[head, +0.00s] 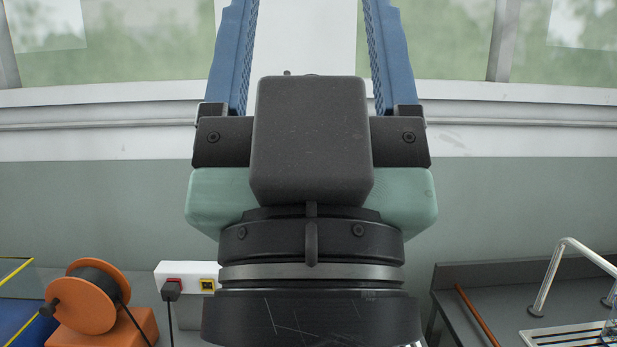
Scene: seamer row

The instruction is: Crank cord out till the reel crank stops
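An orange cord reel (94,296) stands at the lower left on an orange base. Black cord is wound on its drum, and a length of cord (135,326) runs down to the right from it. My gripper (308,20) fills the middle of the view, pointing up and well away from the reel. Its two blue fingers are wide apart with nothing visible between them. The fingertips run out of the top of the picture.
A white socket box (180,269) with a black plug (171,290) in it is right of the reel. A blue, yellow-edged surface (18,312) is at the far left. A grey sink unit (470,275) with a tap (552,275) is at the lower right. Windows are behind.

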